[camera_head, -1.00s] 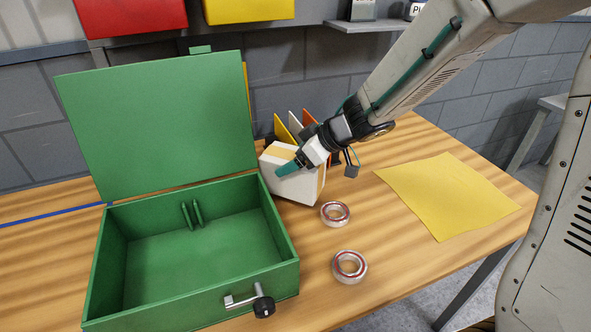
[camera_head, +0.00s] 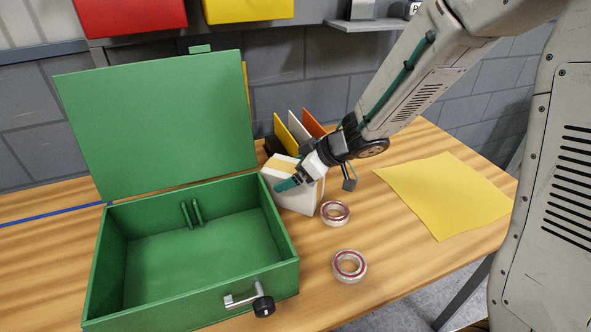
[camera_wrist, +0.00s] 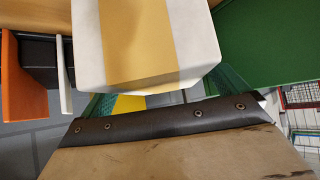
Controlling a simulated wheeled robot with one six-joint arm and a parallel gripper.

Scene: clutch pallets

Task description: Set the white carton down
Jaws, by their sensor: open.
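The white carton (camera_head: 298,199) with a tan stripe stands on the wooden bench, just right of the open green case. Whether its base lies fully flat on the bench I cannot tell. My gripper (camera_head: 288,184) is at the carton's upper front, its teal fingers open around or right beside it. In the wrist view the carton (camera_wrist: 148,40) fills the top middle, and teal finger parts show at its left and right. The fingertips are partly hidden by the carton.
The green case (camera_head: 190,303) is empty, its lid up. Two bearings (camera_head: 335,221) (camera_head: 349,276) lie in front of the carton. A rack with coloured dividers (camera_head: 286,139) stands behind it. A yellow sheet (camera_head: 445,195) lies on the right.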

